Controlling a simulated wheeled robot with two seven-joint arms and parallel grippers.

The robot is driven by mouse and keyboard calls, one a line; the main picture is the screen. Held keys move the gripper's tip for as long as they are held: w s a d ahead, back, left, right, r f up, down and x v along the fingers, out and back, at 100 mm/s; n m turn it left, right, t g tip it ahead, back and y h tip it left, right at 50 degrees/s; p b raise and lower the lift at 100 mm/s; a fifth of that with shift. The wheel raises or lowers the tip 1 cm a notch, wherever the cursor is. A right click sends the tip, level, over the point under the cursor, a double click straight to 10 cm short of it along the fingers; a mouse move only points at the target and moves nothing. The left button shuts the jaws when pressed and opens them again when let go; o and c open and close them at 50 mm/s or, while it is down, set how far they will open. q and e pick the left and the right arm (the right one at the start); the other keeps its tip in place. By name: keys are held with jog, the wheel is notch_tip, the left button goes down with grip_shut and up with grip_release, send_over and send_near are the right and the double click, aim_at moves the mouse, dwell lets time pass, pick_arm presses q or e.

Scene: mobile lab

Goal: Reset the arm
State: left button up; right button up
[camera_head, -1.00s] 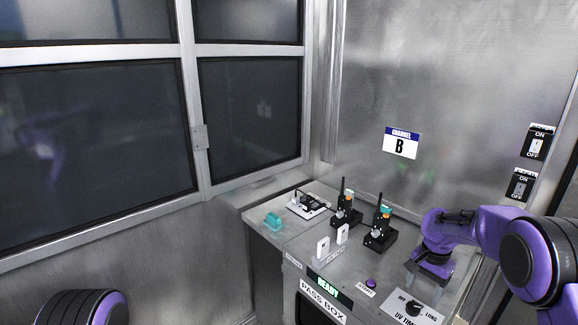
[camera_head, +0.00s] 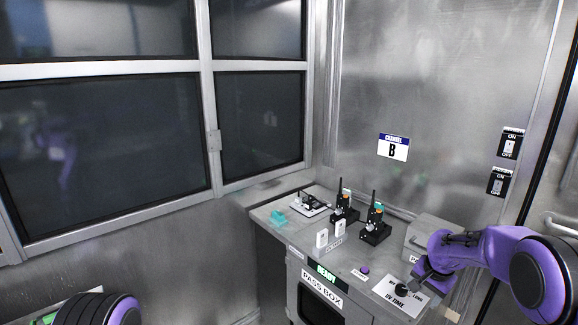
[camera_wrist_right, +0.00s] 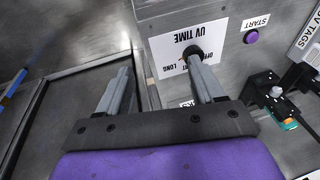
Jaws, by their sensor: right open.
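My right arm comes in from the right in the head view. Its gripper (camera_head: 420,280) is at the UV TIME label (camera_head: 396,301) on the pass box top. In the right wrist view the gripper (camera_wrist_right: 157,68) is open, with its two grey fingers apart. The dark UV TIME knob (camera_wrist_right: 194,52) shows beyond the tip of the right-hand finger; I cannot tell whether they touch. No object shows between the fingers. My left gripper is not in view; only a purple part of my left arm shows at the bottom left.
The pass box (camera_head: 322,288) has a READY display (camera_head: 327,273) and a purple START button (camera_head: 365,269). A teal item (camera_head: 278,217) lies at the left. Switches (camera_head: 510,143) are on the wall.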

jog(key=s+a+f+n+t+h+b, duration=0.1)
jog(key=s+f+t, duration=0.1)
jog(key=s+f, duration=0.5)
jog(key=s+a+f+t+h+b, duration=0.1)
jog(key=s+f, duration=0.4)
jog(key=f, duration=0.5)
jog(key=s+a+f+g, duration=0.1)
jog(key=s+f, duration=0.2)
jog(key=s, duration=0.7)
jog(key=s+a+f+n+g+b, duration=0.1)
jog(key=s+a+f, duration=0.1)
jog(key=s, duration=0.8)
jog(key=s+a+f+n+h+b, duration=0.1)
jog(key=s+f, duration=0.2)
jog(key=s, duration=0.7)
jog(key=shift+s+a+f+g, duration=0.3)
jog(key=shift+g, duration=0.1)
